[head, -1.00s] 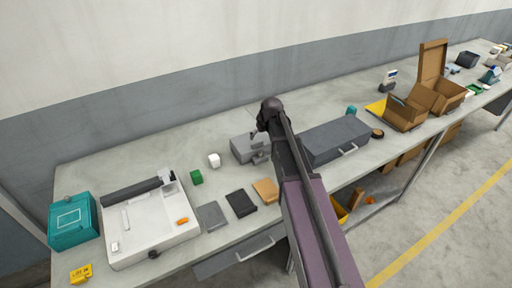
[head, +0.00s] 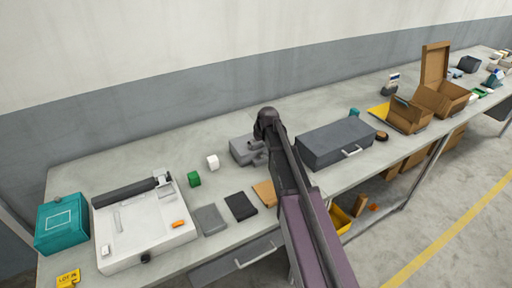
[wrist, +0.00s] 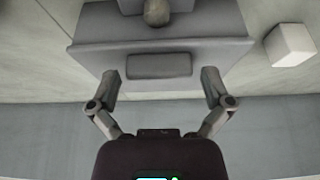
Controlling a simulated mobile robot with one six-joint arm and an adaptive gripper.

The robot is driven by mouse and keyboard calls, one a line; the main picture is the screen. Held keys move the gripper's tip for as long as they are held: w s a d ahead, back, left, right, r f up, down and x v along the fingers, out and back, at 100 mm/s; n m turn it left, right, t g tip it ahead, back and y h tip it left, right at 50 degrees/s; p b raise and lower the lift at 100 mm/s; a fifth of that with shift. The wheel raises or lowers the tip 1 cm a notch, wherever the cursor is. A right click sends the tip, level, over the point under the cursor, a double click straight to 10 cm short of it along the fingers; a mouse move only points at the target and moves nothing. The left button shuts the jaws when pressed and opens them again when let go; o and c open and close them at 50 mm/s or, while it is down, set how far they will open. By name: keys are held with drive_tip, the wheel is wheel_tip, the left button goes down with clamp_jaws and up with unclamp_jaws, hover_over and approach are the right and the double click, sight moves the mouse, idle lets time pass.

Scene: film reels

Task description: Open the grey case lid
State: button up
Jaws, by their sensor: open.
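Whether a fingertip touches the case cannot be told. A larger dark grey case (head: 335,141) with a front handle lies shut to the right of my arm.
A grey card (head: 210,219), a black one (head: 240,206) and an orange one (head: 264,193) lie in front. A white device (head: 140,228) and a teal box (head: 62,224) stand left.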

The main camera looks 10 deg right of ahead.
drive_tip(key=shift+f, duration=0.1)
drive_tip(key=c, duration=1)
drive_tip(key=shift+a, duration=0.25)
drive_tip(key=shift+c, duration=0.3)
